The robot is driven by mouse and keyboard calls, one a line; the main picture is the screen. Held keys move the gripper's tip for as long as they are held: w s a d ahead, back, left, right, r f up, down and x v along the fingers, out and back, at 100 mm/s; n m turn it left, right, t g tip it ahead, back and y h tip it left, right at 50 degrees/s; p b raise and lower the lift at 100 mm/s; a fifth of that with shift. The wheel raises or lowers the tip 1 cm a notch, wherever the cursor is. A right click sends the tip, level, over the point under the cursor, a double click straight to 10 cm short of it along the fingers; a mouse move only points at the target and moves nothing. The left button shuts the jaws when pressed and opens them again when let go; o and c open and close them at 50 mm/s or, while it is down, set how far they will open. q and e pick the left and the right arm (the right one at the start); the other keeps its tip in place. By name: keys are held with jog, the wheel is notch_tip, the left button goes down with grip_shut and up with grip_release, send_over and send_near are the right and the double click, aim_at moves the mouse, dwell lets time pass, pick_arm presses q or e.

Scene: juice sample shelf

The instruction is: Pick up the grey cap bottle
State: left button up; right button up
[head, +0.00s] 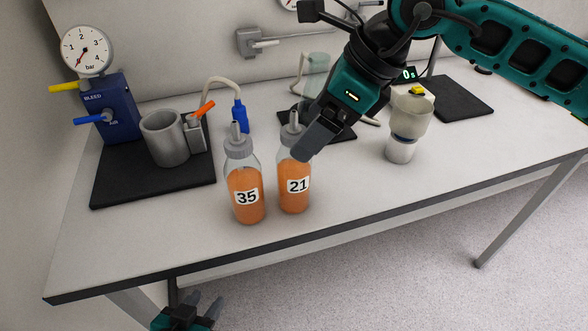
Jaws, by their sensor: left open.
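Two bottles with grey caps and orange juice stand upright side by side near the table's front edge. The bottle labelled 35 (246,192) is on the left, and the bottle labelled 21 (294,190) is on the right. My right gripper (312,148) reaches down from the upper right. Its dark fingers overlap the right side of the cap of bottle 21, and I cannot tell whether they touch it or how far apart they are. My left gripper (207,305) is low at the bottom edge, below the tabletop, with its fingers apart and empty.
A metal cup (165,140) and a blue valve block (112,112) with a gauge (86,50) stand at the left on a black mat (150,188). A cream-topped device (411,115) stands right of the bottles. The front right of the table (480,150) is clear.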

aim_at(294, 163)
jog(key=x, duration=0.5)
jog(key=shift+s+f+p, duration=0.15)
jog(key=shift+f+p, duration=0.2)
jog(key=shift+f, duration=0.05)
jog(key=shift+r, duration=0.1)
grip_shut()
dwell(0.4)
